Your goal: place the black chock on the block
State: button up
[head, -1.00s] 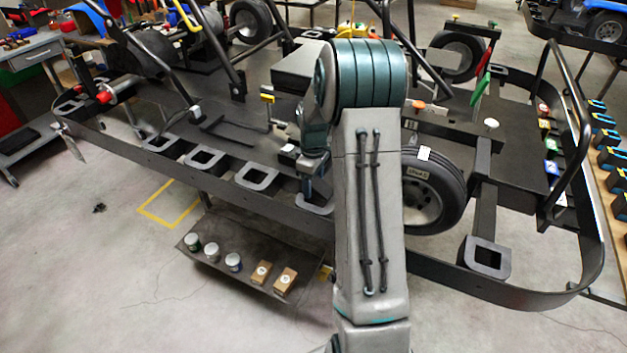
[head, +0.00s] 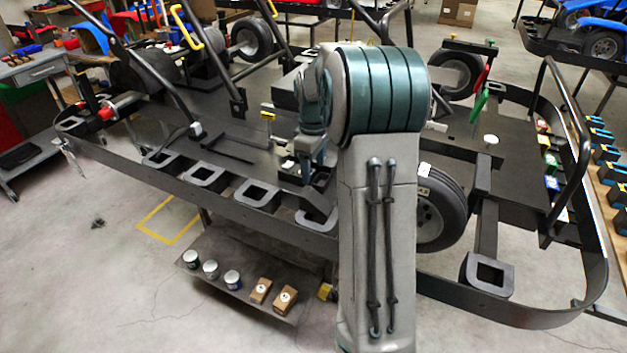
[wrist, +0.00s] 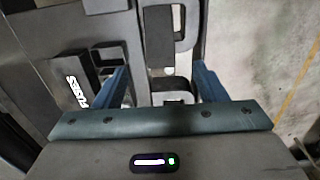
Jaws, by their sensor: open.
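My gripper (wrist: 160,70) is open, with its two blue fingers spread and nothing held between them. In the head view my gripper (head: 308,172) points down over the near edge of the black kart frame, partly hidden by my arm. In the wrist view a dark slab (wrist: 158,30) lies ahead of the gap between the fingers; it may be the black chock, but I cannot tell surely. A dark box with white lettering (wrist: 70,78) and a small dark piece with a recess (wrist: 110,55) lie beside the left finger. I cannot tell which is the block.
Square-holed brackets (head: 257,193) line the kart's near rail. A lower shelf (head: 235,262) carries several cans and small boxes. A tire (head: 440,215) stands right of my arm, partly hidden. Upright bars (head: 190,75) rise from the frame. The floor at front left is clear.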

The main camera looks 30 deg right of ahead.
jog(key=s+a+r+m+t, duration=0.1)
jog(key=s+a+r+m, duration=0.15)
jog(key=s+a, duration=0.25)
jog(key=s+a+r+m, duration=0.1)
jog(key=s+a+r, duration=0.3)
jog(key=s+a, duration=0.15)
jog(key=s+a+f+m+t, duration=0.1)
jog(key=s+a+m, duration=0.1)
jog(key=s, duration=0.5)
jog(key=s+a+f+m+t, duration=0.1)
jog(key=s+a+m, duration=0.1)
jog(key=s, duration=0.6)
jog(key=shift+s+a, duration=0.15)
jog(key=shift+a, duration=0.5)
jog(key=shift+d, duration=0.15)
